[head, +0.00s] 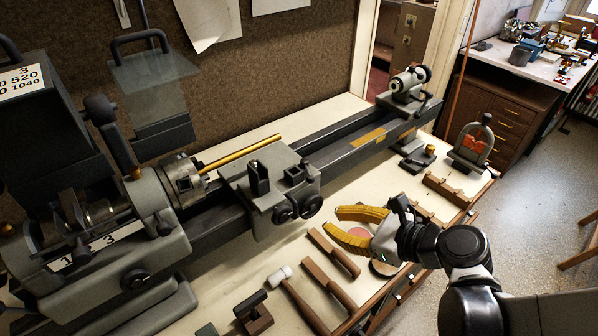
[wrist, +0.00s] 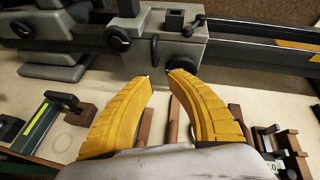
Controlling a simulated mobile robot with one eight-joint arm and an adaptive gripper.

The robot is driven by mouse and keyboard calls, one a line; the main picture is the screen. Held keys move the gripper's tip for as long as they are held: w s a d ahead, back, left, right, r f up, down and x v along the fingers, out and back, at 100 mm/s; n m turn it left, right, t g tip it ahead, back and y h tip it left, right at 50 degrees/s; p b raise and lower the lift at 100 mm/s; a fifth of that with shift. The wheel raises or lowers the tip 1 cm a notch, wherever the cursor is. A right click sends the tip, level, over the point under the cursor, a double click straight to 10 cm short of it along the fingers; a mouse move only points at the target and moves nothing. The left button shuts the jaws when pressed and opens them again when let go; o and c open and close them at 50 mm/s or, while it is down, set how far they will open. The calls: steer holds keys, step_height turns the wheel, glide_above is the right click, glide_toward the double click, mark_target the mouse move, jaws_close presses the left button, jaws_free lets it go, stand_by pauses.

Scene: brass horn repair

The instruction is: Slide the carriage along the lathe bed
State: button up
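The lathe carriage (head: 270,188) is a grey block with a black tool post and two black handwheels on its front. It sits on the dark lathe bed (head: 350,142), close to the chuck (head: 183,178) on the left. In the wrist view the carriage (wrist: 172,48) is straight ahead, beyond the fingertips. My gripper (head: 332,222) has yellow fingers, spread apart with nothing between them. It is in front of and to the right of the carriage, apart from it, above the bench. The gripper also shows in the wrist view (wrist: 166,76).
A brass rod (head: 240,153) reaches from the chuck over the carriage. The tailstock (head: 407,85) stands at the bed's far right end, with bare bed between.

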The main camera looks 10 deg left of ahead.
mark_target(296, 216)
steer(key=shift+m+y, duration=0.4)
steer(key=shift+m, duration=0.4)
steer(key=b+x, duration=0.1)
steer(key=x, duration=0.3)
steer(key=b+x, duration=0.1)
steer(key=x, duration=0.2)
steer(key=b+x, duration=0.1)
steer(key=x, duration=0.3)
steer(key=shift+s+a, duration=0.25)
steer(key=shift+a, duration=0.3)
steer(key=shift+r, duration=0.1)
jaws_close()
